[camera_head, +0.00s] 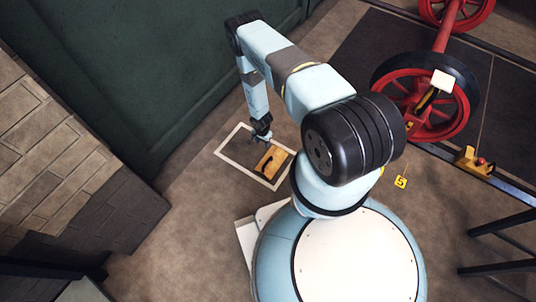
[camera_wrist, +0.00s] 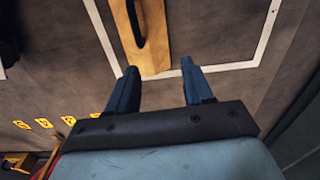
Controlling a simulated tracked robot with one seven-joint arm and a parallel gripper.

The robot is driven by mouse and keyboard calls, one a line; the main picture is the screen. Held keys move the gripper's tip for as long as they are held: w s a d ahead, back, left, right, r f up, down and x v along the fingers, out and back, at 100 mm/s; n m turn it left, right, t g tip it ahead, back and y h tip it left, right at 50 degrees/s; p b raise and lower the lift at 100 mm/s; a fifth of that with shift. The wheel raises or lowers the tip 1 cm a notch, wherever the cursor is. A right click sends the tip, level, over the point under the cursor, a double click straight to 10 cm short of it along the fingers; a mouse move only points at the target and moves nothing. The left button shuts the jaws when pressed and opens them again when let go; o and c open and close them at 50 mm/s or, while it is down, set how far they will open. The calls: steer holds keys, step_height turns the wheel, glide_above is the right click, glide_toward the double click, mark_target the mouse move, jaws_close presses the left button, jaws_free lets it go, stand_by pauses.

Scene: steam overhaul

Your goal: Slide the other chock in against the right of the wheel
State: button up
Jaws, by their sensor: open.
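A wooden chock (camera_head: 270,163) with a dark handle lies on the floor inside a white painted rectangle (camera_head: 222,154). In the wrist view the chock (camera_wrist: 153,30) is at the top, its near end between my fingertips in the picture. My gripper (camera_head: 262,139) is open and empty at the chock's far end; its fingers (camera_wrist: 158,68) are spread apart. I cannot tell how high they are above it. The red spoked wheel (camera_head: 402,79) with a dark rim stands at the upper right. An orange piece with a black bar (camera_head: 427,99) shows in front of it.
A yellow number marker (camera_head: 400,182) lies on the floor. A green wall (camera_head: 150,70) and brick structure (camera_head: 45,150) stand left. Dark legs (camera_head: 500,225) are at right.

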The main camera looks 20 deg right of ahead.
glide_toward(266, 163)
steer(key=w, duration=0.1)
steer(key=shift+s+d+f, duration=0.2)
steer(key=shift+f, duration=4.95)
jaws_close()
steer(key=shift+w, duration=0.1)
steer(key=shift+r, duration=0.1)
